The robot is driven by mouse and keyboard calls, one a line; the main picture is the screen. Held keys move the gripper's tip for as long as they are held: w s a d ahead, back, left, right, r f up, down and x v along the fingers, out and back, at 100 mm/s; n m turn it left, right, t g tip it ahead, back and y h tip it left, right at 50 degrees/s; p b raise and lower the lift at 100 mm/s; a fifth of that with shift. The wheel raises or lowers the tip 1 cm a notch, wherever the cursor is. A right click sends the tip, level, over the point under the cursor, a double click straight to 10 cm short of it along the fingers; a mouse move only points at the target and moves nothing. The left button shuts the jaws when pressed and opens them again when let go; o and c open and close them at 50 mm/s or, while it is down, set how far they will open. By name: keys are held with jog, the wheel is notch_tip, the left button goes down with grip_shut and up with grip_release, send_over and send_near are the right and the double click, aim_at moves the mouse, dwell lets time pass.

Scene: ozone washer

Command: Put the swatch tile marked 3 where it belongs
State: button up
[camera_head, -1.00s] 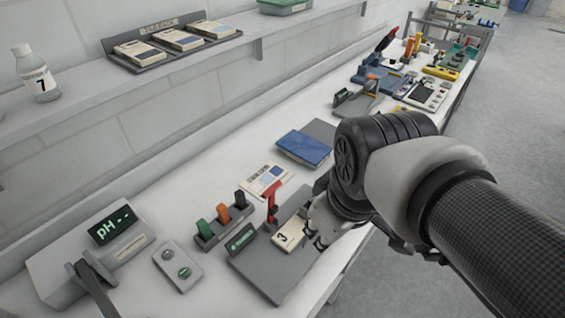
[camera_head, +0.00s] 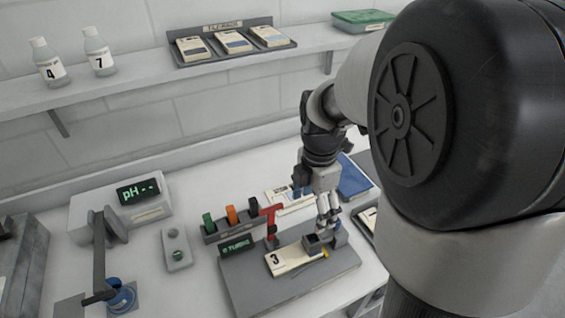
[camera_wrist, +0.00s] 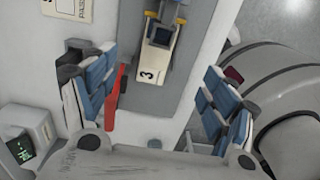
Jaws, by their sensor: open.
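The swatch tile marked 3 (camera_head: 285,262) is a cream tile lying on a grey board (camera_head: 250,290) on the bench. It also shows in the wrist view (camera_wrist: 148,74), with a dark patch farther up it. My gripper (camera_head: 325,228) is over the tile's right end in the head view. In the wrist view my gripper (camera_wrist: 157,85) has its blue-padded fingers wide apart, one on each side of the tile, and holds nothing. The head view does not show whether the fingers touch the tile. A shelf tray (camera_head: 222,58) holds three similar tiles.
A red upright piece (camera_head: 270,218) stands at the board's back edge, close to my gripper. A small rack (camera_head: 230,228) with coloured handles is left of it. A pH meter (camera_head: 105,205) stands farther left. Two bottles (camera_head: 97,52) and a green-lidded box (camera_head: 362,20) are on the shelf.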

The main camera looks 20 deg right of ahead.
aim_at(307, 245)
jog(key=shift+f, duration=0.15)
notch_tip(307, 245, down, 17)
jog(key=b, duration=0.5)
jog(key=shift+f+b, duration=0.1)
jog(key=shift+b, duration=0.3)
jog(key=shift+c, duration=0.4)
jog(key=c, duration=1.2)
jog(key=shift+o, duration=0.2)
jog(key=shift+a, duration=0.15)
